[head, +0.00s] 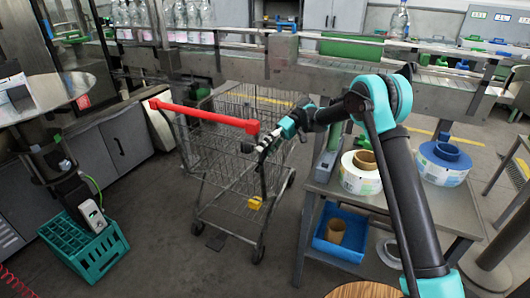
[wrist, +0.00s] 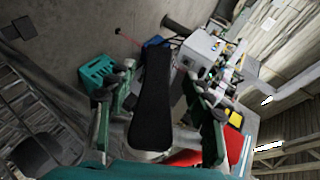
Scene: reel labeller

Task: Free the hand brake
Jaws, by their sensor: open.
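The wire cart (head: 225,160) stands on the floor left of centre, with a red push handle (head: 205,115) across its top. My gripper (head: 263,147) is at the cart's right side, just below the handle's right end. In the wrist view my gripper (wrist: 160,80) has its two fingers apart. A long black lever-like piece (wrist: 154,95) shows between them; I cannot tell whether it touches either finger. I cannot tell for sure that it is the hand brake. A red part (wrist: 195,157) lies behind the right finger. A small yellow part (head: 255,203) sits low on the cart.
A green crate (head: 84,248) is on the floor at left. At right, a bench holds a white label reel (head: 360,180) and a blue-cored reel (head: 444,170), with a blue bin (head: 338,232) beneath. A conveyor (head: 340,80) runs behind. Floor in front of the cart is clear.

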